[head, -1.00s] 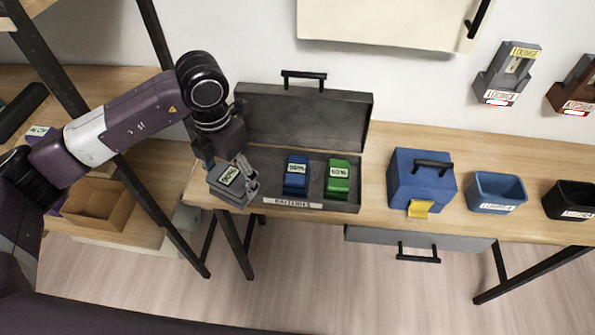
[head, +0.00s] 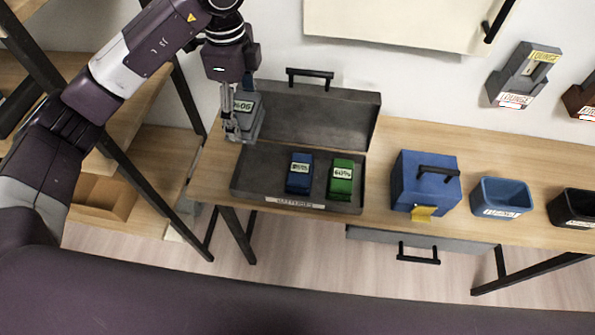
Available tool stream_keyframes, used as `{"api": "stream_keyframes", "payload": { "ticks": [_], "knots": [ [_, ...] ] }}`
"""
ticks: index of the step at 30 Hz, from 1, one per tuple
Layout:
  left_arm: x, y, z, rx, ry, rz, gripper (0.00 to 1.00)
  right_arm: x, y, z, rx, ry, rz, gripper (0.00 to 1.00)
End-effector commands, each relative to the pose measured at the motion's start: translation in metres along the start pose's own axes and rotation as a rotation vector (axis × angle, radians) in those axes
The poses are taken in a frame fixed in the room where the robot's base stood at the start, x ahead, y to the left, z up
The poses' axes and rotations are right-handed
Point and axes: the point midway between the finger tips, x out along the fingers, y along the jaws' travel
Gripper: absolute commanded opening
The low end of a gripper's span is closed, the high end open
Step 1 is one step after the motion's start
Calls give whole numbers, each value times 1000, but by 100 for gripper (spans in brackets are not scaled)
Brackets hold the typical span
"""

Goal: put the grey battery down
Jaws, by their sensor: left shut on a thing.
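The grey battery (head: 249,112) has a pale label and is held in my left gripper (head: 232,130), which is shut on it. The battery is in the air over the left part of the open grey battery case (head: 270,203). In the case, a blue battery (head: 299,182) stands in the middle and a green battery (head: 341,188) at the right. The left part of the case floor (head: 258,172) is bare. My right gripper is not in view.
The raised case lid (head: 320,118) stands behind the batteries. A blue box (head: 425,185) with a black handle and a blue bin (head: 501,197) stand to the right. A shelf rack post (head: 150,188) is at the left.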

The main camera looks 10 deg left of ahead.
Motion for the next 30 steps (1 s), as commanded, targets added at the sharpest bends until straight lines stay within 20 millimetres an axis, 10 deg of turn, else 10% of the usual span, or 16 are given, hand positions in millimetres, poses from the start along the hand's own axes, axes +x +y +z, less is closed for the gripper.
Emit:
{"api": "stream_keyframes", "payload": {
  "ticks": [21, 30],
  "knots": [
    [142, 0, 0, -29, 0, 3, 30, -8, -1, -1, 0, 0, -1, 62],
    [172, 0, 0, -29, -1, 2, 30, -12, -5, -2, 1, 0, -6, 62]
  ]
}}
